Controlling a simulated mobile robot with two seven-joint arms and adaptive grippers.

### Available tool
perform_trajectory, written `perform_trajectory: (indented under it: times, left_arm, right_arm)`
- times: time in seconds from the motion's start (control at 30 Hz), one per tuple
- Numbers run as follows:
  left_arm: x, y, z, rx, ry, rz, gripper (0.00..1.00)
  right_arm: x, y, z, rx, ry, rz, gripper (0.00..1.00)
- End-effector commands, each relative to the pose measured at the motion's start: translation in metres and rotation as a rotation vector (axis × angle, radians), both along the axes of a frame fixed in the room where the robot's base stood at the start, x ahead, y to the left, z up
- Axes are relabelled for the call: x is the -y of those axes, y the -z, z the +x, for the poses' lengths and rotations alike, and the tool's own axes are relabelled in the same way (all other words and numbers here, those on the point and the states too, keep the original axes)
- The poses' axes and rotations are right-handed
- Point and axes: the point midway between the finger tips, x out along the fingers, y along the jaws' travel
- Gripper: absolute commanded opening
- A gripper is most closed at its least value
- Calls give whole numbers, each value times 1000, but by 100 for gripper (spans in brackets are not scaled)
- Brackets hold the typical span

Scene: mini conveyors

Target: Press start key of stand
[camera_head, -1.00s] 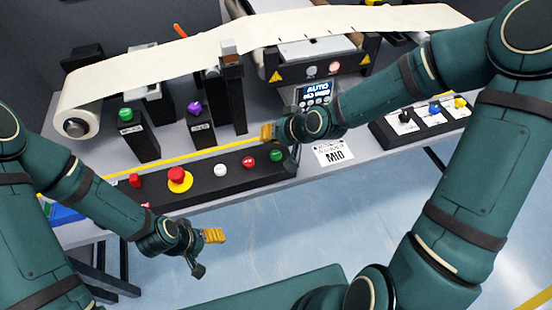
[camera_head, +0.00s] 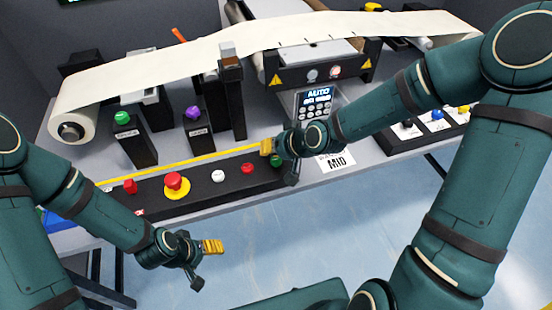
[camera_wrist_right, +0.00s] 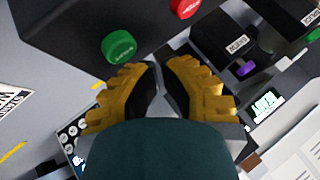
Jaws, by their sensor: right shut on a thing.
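The stand's long black control panel (camera_head: 205,199) lies along the table's front edge, with a green button (camera_head: 277,160) at its right end. My right gripper (camera_head: 267,146) is just above and beside that button in the head view. In the right wrist view the green button (camera_wrist_right: 119,46) lies just past the left fingertip, with no clear contact. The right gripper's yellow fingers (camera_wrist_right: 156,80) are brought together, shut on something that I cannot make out. My left gripper (camera_head: 213,247) hangs in front of the table, away from the panel; its opening is unclear.
The panel also carries a red button (camera_head: 248,168), a white button (camera_head: 218,176) and a yellow-ringed red emergency stop (camera_head: 176,184). Black posts with a green button (camera_head: 122,117) and a purple knob (camera_head: 193,112) stand behind. A keypad (camera_head: 316,104) is behind my right gripper.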

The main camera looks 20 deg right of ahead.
Motion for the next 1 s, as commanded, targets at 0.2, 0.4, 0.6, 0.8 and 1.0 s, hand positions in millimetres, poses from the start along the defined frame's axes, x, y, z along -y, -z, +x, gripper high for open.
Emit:
perform_trajectory:
  times: [0.2,0.4,0.6,0.8,1.0]
  left_arm:
    - [0,0,0,0,0,0,69]
    - [0,0,0,0,0,0,69]
    - [0,0,0,0,0,0,69]
    - [0,2,0,0,0,0,69]
    - [0,7,0,0,0,0,69]
  right_arm:
    - [0,0,0,0,0,0,0]
    - [0,0,0,0,0,0,0]
    - [0,0,0,0,0,0,0]
    - [0,2,0,0,0,0,0]
    - [0,9,0,0,0,0,0]
